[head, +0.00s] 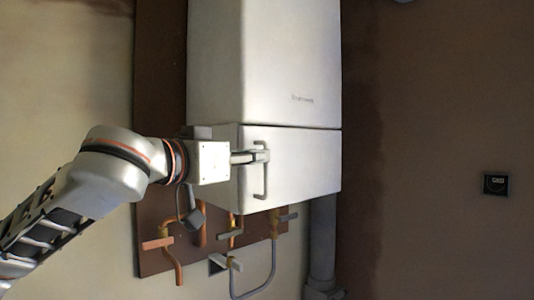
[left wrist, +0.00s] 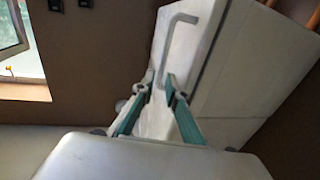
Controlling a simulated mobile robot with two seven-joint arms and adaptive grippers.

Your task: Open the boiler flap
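The boiler flap (head: 305,165) is the lower white front panel of the boiler, with a thin dark seam above it; it looks closed. Its grey bar handle (head: 264,182) stands upright near the flap's left edge. In the left wrist view the handle (left wrist: 172,40) runs down towards the fingers. My left gripper (head: 262,156) is at the handle's upper end. In the left wrist view my left gripper (left wrist: 160,82) has its fingertips apart, with the handle's near end seemingly between them; contact is unclear. My right gripper is not in view.
The boiler's upper body (head: 290,60) rises above the flap. Copper pipes and valves (head: 232,232) hang below, with a grey vertical pipe (head: 322,240) at their right. A dark wall socket (head: 496,184) is on the right wall. The space right of the boiler is clear.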

